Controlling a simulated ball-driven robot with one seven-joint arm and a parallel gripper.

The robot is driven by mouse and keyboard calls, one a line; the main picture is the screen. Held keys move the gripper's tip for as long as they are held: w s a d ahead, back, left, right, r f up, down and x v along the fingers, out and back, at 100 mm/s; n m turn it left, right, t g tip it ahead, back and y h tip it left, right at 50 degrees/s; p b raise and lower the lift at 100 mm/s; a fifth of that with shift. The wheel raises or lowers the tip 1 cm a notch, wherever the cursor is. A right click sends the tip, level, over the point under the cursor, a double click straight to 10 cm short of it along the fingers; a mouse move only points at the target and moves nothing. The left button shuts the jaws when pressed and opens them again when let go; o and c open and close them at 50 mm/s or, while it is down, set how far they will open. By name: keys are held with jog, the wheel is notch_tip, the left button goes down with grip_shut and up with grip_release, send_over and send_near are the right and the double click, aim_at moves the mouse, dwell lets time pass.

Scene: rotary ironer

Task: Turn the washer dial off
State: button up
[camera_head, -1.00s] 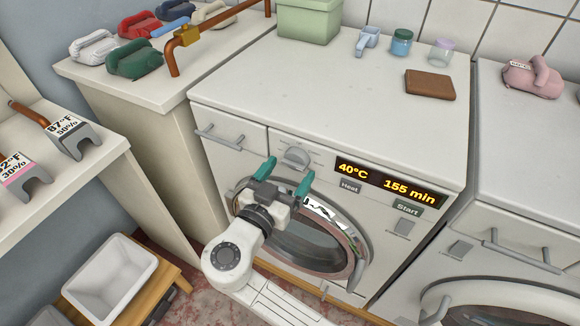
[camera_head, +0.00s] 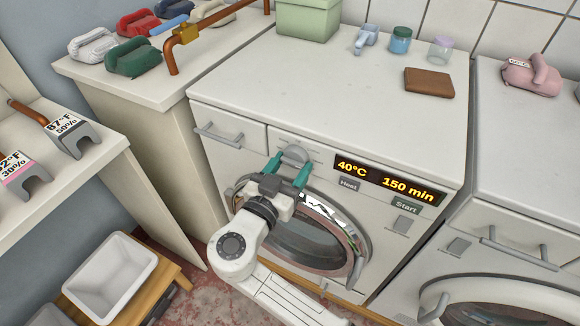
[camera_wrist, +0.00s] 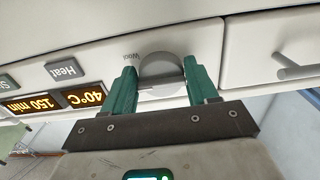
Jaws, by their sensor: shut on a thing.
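The washer dial (camera_head: 293,154) is a round grey knob on the front panel of the white washer (camera_head: 320,85), left of the display. My gripper (camera_head: 287,168) has its two green fingers on either side of the dial and is shut on it. In the wrist view, the dial (camera_wrist: 161,66) sits between the fingers (camera_wrist: 161,84), with the word "Wool" beside it. The display (camera_head: 388,183) reads 40°C and 150 min. The dial's lower part is partly hidden by my gripper in the head view.
Heat (camera_head: 349,185) and Start (camera_head: 406,207) buttons sit below the display. The round door (camera_head: 310,235) is under my gripper. A drawer handle (camera_head: 217,135) is left of the dial. A brown wallet-like item (camera_head: 429,83) and jars (camera_head: 400,40) stand on top.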

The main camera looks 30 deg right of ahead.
jog(key=shift+n, duration=0.4)
jog(key=shift+c, duration=0.3)
jog(key=n, duration=0.5)
jog(key=n+p, duration=0.1)
jog(key=n, duration=0.2)
jog(key=shift+s+d+r, duration=0.15)
jog(key=shift+s+r, duration=0.1)
jog(key=n+p, duration=0.1)
jog(key=n, duration=0.2)
jog(key=n+p, duration=0.2)
jog(key=shift+r+n, duration=0.2)
jog(key=shift+n, duration=0.2)
jog(key=shift+n+p, duration=0.85)
jog(key=shift+n, duration=0.65)
jog(key=o, duration=1)
jog(key=shift+s, duration=0.1)
